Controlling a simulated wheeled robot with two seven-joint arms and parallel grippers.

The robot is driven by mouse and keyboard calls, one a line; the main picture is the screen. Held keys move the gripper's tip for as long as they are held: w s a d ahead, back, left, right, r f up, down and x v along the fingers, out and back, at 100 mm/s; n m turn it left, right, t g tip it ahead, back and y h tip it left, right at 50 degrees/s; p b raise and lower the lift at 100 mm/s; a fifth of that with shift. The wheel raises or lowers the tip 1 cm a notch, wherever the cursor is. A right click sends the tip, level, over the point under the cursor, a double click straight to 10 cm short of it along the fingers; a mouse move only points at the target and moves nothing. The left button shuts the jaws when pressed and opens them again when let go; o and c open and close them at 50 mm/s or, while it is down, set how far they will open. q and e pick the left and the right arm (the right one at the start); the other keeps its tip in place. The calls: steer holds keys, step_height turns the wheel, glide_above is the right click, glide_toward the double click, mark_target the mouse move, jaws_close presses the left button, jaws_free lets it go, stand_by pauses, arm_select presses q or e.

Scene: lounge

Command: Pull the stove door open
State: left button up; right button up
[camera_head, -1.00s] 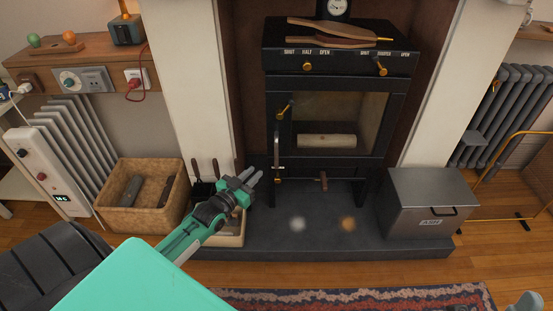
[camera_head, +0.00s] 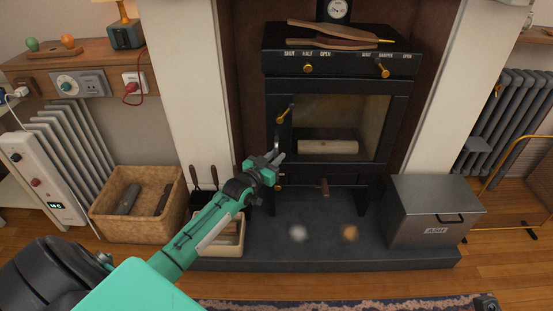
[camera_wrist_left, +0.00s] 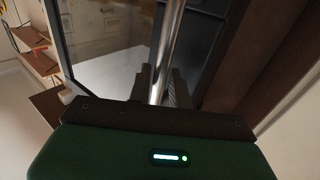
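The black stove (camera_head: 290,62) stands on the hearth. Its glass door (camera_head: 360,115) looks shut, with a log visible behind the glass. A brass latch knob (camera_head: 283,118) sits at the door's left side. A vertical metal handle bar (camera_head: 277,143) is below it, partly hidden by my gripper. My left gripper (camera_head: 277,159) is at this bar, pointing at the door's left edge. In the left wrist view the shiny bar (camera_wrist_left: 168,40) runs between the two fingers (camera_wrist_left: 161,85), which are apart on either side of it; firm contact cannot be seen. A dark piece at the bottom right corner may be my right arm.
A metal ash box (camera_head: 433,215) stands right of the stove on the dark hearth (camera_head: 325,245). A wicker basket (camera_head: 115,228) and a tool holder with fire tools (camera_head: 203,200) stand at the left. Bellows (camera_head: 335,38) lie on the stove top. Floor before the door is clear.

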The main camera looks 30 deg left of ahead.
arm_select(q)
steer(key=shift+w, duration=0.5)
jaws_close()
steer(key=shift+s+d, duration=0.1)
